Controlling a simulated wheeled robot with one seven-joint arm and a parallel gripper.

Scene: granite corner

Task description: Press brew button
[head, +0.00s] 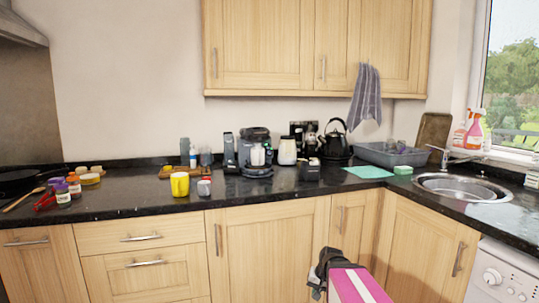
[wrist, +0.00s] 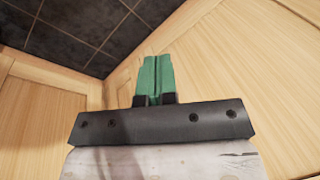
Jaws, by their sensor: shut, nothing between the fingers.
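A dark coffee machine (head: 256,152) stands on the black counter against the back wall, with a light-coloured container in its front. Its brew button is too small to make out. My gripper (wrist: 153,78) shows in the wrist view with its two green fingers shut together and nothing between them. It is below the counter, in front of the wooden cupboard doors, well apart from the machine. In the head view my arm shows at the bottom, right of centre, and the fingers cannot be made out there.
The counter edge lies above my gripper.

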